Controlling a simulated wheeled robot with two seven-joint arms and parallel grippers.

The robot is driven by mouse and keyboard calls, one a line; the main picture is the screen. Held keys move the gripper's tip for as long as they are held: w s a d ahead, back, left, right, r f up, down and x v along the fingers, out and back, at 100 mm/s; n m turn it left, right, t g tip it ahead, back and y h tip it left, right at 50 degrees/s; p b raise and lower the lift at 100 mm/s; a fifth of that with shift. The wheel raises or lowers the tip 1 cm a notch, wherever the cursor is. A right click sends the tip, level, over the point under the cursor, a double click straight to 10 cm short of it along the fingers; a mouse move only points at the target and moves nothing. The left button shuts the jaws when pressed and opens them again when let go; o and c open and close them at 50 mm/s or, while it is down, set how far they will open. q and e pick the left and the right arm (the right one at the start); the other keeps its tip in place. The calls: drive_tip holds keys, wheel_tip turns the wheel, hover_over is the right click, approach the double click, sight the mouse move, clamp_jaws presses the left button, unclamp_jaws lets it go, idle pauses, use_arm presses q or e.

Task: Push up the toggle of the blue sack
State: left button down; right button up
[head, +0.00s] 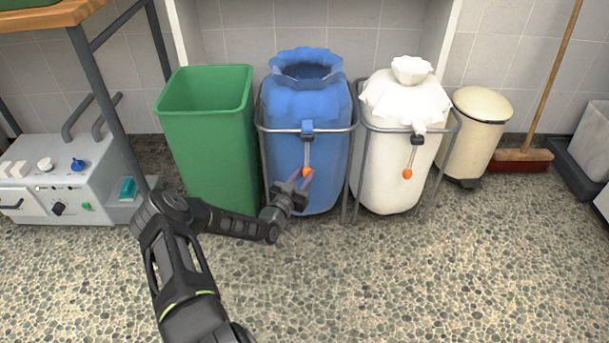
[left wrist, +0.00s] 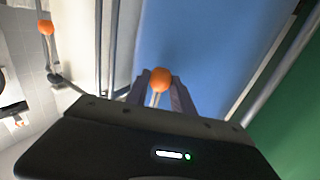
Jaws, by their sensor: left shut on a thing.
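The blue sack (head: 284,105) hangs in a metal frame, its mouth (head: 306,72) wide open. My left gripper (head: 301,181) is at the bead, low in front of the sack. In the left wrist view the bead (left wrist: 161,79) sits between the fingertips, and the gripper is shut on it. My right gripper is not in view.
A green bin (head: 208,130) stands left of the blue sack. A white sack (head: 395,150) with a gathered neck and its own orange bead (head: 407,174) stands right. Beyond are a cream pedal bin (head: 472,130) and a broom (head: 525,153). The floor in front is clear.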

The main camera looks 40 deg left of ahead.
use_arm(q)
drive_tip(key=shift+f+b, duration=0.8)
drive_tip(key=shift+s, duration=0.1)
drive_tip(key=c, duration=1.4)
unclamp_jaws()
drive_tip(key=shift+f, duration=0.15)
drive_tip(key=o, duration=0.3)
